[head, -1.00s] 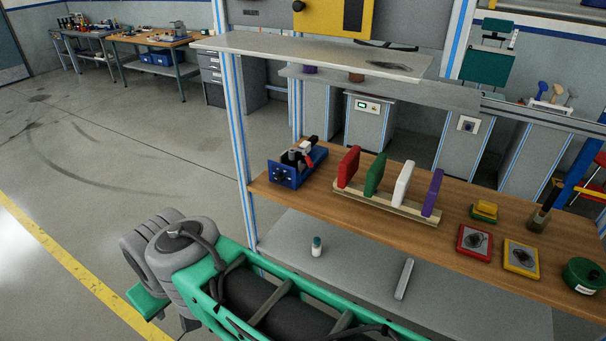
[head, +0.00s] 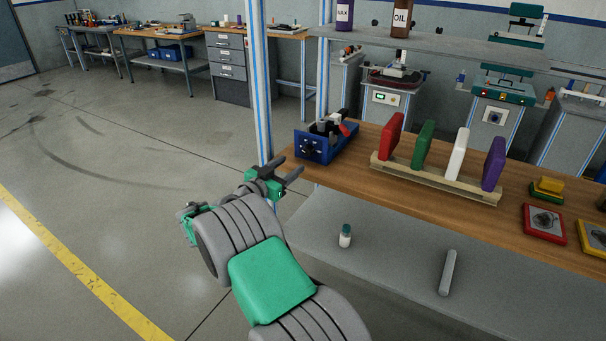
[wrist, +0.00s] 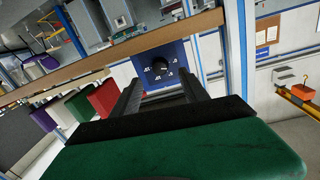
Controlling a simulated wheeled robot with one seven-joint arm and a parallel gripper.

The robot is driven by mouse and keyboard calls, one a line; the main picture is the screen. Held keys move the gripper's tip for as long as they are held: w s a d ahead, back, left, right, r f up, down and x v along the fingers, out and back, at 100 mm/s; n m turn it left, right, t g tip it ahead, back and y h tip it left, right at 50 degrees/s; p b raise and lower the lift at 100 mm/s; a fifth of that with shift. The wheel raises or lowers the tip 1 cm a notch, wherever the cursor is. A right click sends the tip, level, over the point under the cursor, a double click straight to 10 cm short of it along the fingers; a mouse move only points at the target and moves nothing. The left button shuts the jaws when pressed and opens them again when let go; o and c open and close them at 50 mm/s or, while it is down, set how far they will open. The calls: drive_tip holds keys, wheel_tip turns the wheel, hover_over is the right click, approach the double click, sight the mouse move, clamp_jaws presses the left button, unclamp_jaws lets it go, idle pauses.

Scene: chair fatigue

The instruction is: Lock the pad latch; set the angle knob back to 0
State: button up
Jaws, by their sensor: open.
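A blue device (head: 330,146) stands at the left end of the wooden shelf. A black knob (wrist: 160,66) with white marks around it sits on its front face; the marks are too small to read. The knob is small in the head view (head: 308,150). A red part (head: 345,130) shows on top of the device; I cannot tell whether it is the pad latch. My gripper (head: 287,167) is open and empty, just in front and to the left of the device. In the wrist view, the knob shows between its dark fingers, apart from them.
A wooden rack (head: 435,182) holds red, green, white and purple pads right of the device. A metal post (head: 263,90) rises close beside my gripper. A small bottle (head: 345,236) and a grey bar (head: 447,272) are on the lower grey shelf. The floor at left is clear.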

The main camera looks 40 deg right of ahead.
sight(306, 152)
drive_tip(key=x, duration=0.2)
drive_tip(key=p+x, duration=0.1)
drive_tip(key=x, duration=0.4)
drive_tip(key=shift+d+r, duration=0.25)
drive_tip(key=shift+d, duration=0.2)
drive_tip(key=shift+c, duration=0.3)
clamp_jaws()
